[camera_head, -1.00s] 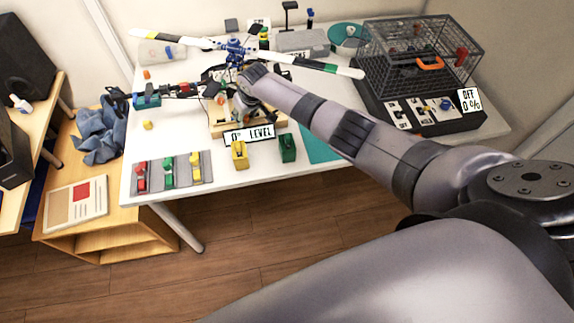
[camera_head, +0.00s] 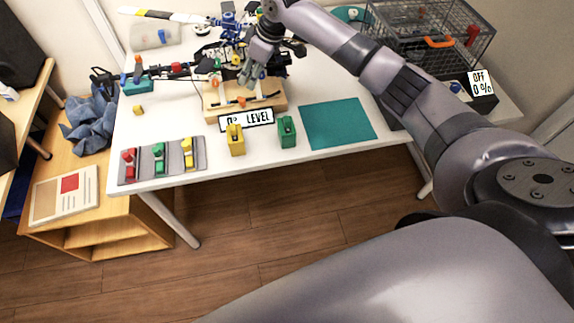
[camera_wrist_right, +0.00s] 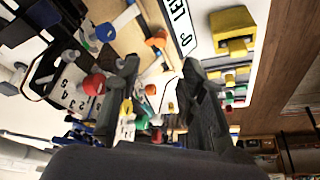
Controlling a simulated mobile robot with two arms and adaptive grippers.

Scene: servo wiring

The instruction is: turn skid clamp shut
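The model helicopter (camera_head: 228,22) stands over a wooden base (camera_head: 268,101) on the white table. A small orange part (camera_head: 241,102), perhaps the skid clamp, sits near the front of the base. An orange part also shows in the right wrist view (camera_wrist_right: 157,39); I cannot tell how far it is turned. My right gripper (camera_head: 249,74) points down at the base, beside the helicopter's body, above and behind the orange part. In the right wrist view, its two dark fingers (camera_wrist_right: 160,75) are apart with nothing clearly held. My left gripper is not in view.
A "0° LEVEL" sign (camera_head: 246,120) stands before the base. Yellow (camera_head: 236,140) and green (camera_head: 287,132) blocks stand in front. A grey tray (camera_head: 144,168) holds coloured parts. The teal mat (camera_head: 338,124) is bare. A wire cage (camera_head: 420,35) is at the back right.

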